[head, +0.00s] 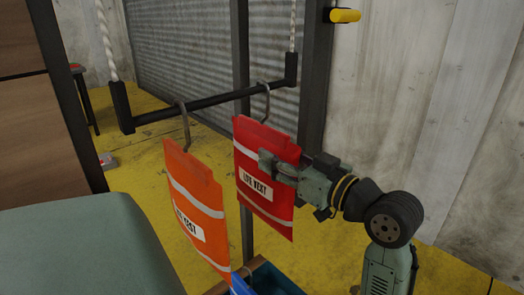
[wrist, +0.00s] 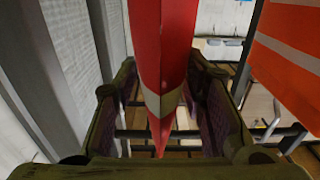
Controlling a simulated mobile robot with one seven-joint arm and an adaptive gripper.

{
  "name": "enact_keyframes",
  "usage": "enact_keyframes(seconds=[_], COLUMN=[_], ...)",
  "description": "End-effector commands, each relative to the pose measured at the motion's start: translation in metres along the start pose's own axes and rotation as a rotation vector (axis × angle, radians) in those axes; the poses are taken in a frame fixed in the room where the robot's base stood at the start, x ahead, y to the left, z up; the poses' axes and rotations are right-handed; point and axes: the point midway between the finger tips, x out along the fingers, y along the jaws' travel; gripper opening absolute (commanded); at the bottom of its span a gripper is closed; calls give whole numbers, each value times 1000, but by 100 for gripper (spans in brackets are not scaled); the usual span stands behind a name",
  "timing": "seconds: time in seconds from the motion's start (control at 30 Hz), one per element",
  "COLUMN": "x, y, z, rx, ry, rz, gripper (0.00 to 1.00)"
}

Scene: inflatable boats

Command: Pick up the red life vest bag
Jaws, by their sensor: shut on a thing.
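The red life vest bag (head: 262,190) hangs by a hook from the black bar, its white "LIFE VEST" label facing the head camera. My gripper (head: 270,167) reaches in from the right and is shut on the bag's right side, near mid-height. In the wrist view the red bag (wrist: 162,60) shows edge-on between the two fingers of my gripper (wrist: 165,110). The hook still appears to be on the bar. The finger behind the bag is hidden in the head view.
An orange life vest bag (head: 197,205) hangs left of the red one on the same black bar (head: 210,102); it also shows in the wrist view (wrist: 290,40). A blue-green crate (head: 278,279) stands below. A grey-green padded surface (head: 85,245) fills the lower left.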

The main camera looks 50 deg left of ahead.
Motion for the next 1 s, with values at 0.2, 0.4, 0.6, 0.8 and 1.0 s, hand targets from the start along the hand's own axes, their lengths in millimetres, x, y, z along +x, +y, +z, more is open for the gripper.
enact_keyframes(seconds=[0.2,0.4,0.6,0.8,1.0], x=[0,0,0,0,0], y=[0,0,0,0,0], z=[0,0,0,-1,-2], rx=[0,0,0,-1,-1], ry=[0,0,0,3,3], rz=[0,0,0,1,1], gripper=[14,0,0,0,0])
